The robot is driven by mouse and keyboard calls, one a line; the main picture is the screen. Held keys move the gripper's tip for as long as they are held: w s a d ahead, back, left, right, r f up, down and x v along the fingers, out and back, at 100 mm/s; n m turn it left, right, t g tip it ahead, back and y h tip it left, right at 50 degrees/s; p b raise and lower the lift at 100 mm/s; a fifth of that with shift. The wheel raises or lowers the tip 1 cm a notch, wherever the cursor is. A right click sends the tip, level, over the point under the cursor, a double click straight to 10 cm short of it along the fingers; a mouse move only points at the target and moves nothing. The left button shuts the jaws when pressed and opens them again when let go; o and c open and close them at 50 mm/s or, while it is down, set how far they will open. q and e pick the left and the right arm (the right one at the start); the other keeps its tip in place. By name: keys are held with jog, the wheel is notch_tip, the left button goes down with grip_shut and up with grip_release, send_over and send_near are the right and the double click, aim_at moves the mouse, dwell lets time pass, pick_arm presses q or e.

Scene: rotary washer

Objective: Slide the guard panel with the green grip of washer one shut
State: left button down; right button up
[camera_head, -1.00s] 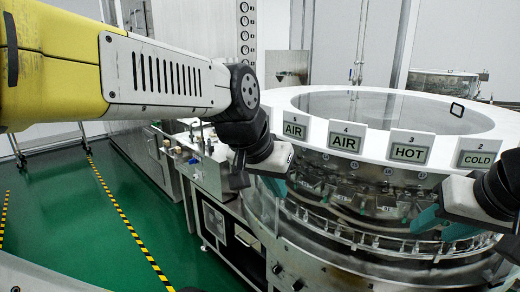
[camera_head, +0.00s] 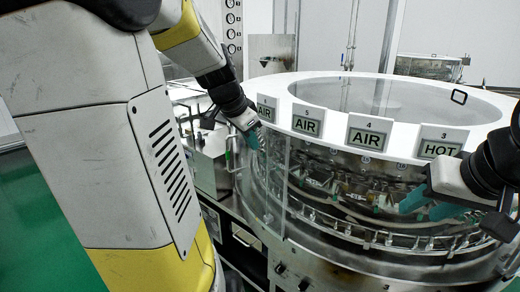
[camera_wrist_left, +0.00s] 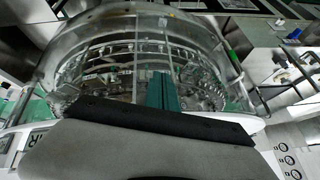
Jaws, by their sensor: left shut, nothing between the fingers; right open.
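Washer one (camera_head: 365,225) is a round machine with a white top ring and clear walls. A clear guard panel (camera_head: 273,185) with upright edges stands on its left front side. A slim upright handle with a green tint (camera_head: 229,152) shows left of the panel; I cannot tell for sure that it is the green grip. My left gripper (camera_head: 256,139) is shut and empty, with teal fingers just below the ring near the panel's upper left. In the left wrist view its fingers (camera_wrist_left: 161,92) are together before the clear wall. My right gripper (camera_head: 428,207) is open in front of the washer's right side.
Signs reading AIR (camera_head: 307,120) and HOT (camera_head: 440,146) stand along the ring's front edge. A steel bench with fittings (camera_head: 205,160) adjoins the washer on the left. My left arm fills the left of the head view.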

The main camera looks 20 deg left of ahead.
pick_arm(q)
jog(key=w+a+f+m+t, duration=0.1)
jog(key=w+a+f+m, duration=0.15)
jog(key=w+a, duration=0.45)
jog(key=w+a+f+m, duration=0.2)
jog(key=a+f, duration=0.2)
jog(key=a, duration=0.7)
jog(key=w+f, duration=0.7)
jog(key=w, duration=0.2)
jog(key=shift+f, duration=0.4)
jog(key=shift+w+a+n, duration=0.1)
jog(key=shift+n, duration=0.15)
